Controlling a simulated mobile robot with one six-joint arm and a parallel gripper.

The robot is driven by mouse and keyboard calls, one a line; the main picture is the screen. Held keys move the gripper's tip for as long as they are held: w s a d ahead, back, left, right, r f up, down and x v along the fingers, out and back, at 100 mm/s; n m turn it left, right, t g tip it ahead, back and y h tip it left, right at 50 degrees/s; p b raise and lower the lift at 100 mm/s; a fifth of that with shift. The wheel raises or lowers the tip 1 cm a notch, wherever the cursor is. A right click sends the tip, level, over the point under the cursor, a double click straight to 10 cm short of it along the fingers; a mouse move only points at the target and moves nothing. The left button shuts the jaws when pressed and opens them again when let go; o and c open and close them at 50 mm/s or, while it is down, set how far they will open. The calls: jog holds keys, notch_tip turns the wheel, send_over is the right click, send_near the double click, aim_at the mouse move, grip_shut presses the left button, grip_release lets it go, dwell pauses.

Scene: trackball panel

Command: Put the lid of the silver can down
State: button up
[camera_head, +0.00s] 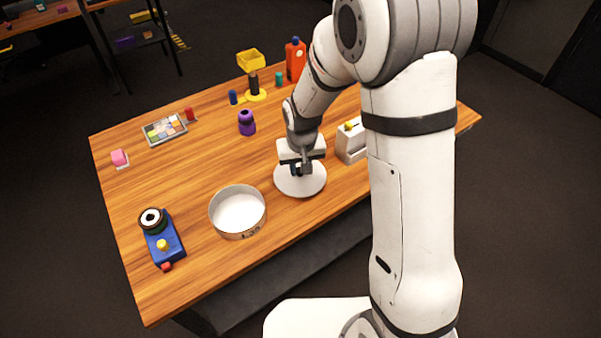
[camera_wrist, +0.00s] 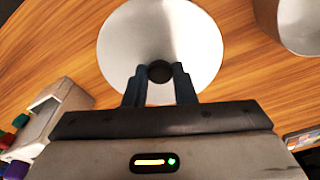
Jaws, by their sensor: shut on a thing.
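The silver can (camera_head: 238,214) stands open on the wooden table, and its inside shows pale and empty. Part of it also shows at the top right of the wrist view (camera_wrist: 299,24). The round pale lid (camera_head: 300,184) is right of the can, apart from it, at or close above the table; I cannot tell whether it touches. In the wrist view the lid (camera_wrist: 163,30) has a dark knob (camera_wrist: 160,72) at its middle. My gripper (camera_head: 300,171) is over the lid, and its fingers (camera_wrist: 159,86) are shut on the knob.
A white box (camera_head: 351,141) is close right of the lid. A purple object (camera_head: 247,122) and a colour tray (camera_head: 165,130) are farther back. Bare table lies between the can and the purple object.

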aim_at(302, 179)
jog(key=shift+f, duration=1.55)
jog(key=o, duration=1)
jog(key=shift+r, duration=0.1)
notch_tip(302, 179, up, 12)
jog(key=s, duration=0.1)
jog(key=s+d+r, duration=0.3)
jog(key=s+d, duration=0.2)
jog(key=s, duration=0.1)
jog(key=s+d+r+m, duration=0.1)
jog(key=s+d+r, duration=0.2)
jog(key=s, duration=0.3)
jog(key=s+d+r+m+t, duration=0.1)
jog(key=s+d+r, duration=0.2)
jog(key=s+d, duration=0.3)
jog(key=shift+d+r, duration=0.3)
jog(key=shift+r, duration=0.05)
